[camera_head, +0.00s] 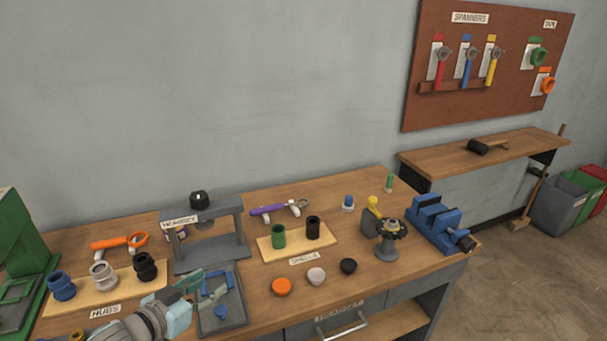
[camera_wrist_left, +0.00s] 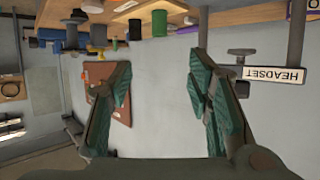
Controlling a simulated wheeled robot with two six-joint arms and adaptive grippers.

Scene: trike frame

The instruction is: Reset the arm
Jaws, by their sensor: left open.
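My left gripper (camera_head: 193,284) shows at the lower left of the head view, above the grey tray (camera_head: 222,319) on the workbench. In the left wrist view my left gripper (camera_wrist_left: 160,90) has its two green-padded fingers spread wide with nothing between them. The grey headset press (camera_head: 210,250) stands just behind the gripper in the head view. Its label (camera_wrist_left: 274,75) shows upside down at the right of the wrist view. My right gripper is in neither view.
Hubs on a board (camera_head: 68,311) lie left of the gripper. A shell board (camera_head: 301,247), coloured caps (camera_head: 316,275), a clamp stand (camera_head: 386,246) and a blue vise (camera_head: 436,222) stand to the right. The air above the bench is free.

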